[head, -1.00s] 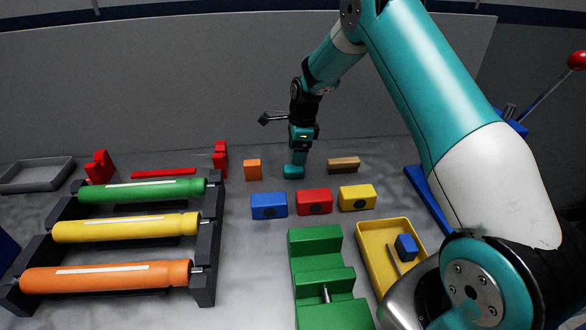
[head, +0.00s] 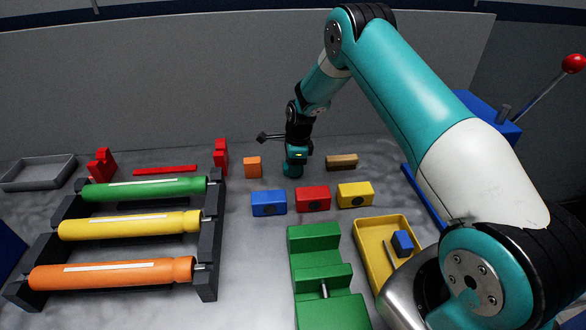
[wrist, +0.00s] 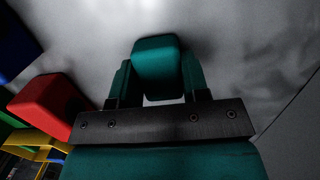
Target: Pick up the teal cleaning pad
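The teal cleaning pad lies on the grey surface toward the back, in the middle of the head view (head: 292,171), largely hidden there by my gripper (head: 294,163). In the wrist view the pad (wrist: 157,62) is a rounded teal block between the two teal fingers of my gripper (wrist: 158,80). One finger is on each side of it, with no clear gap visible. I cannot tell whether the fingers press on it. The pad appears to be still at the surface.
An orange block (head: 252,167) stands close left of the pad and a wooden block (head: 341,162) to its right. Blue (head: 268,203), red (head: 313,199) and yellow (head: 355,195) blocks stand in front. A roller rack (head: 208,245) is at the left.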

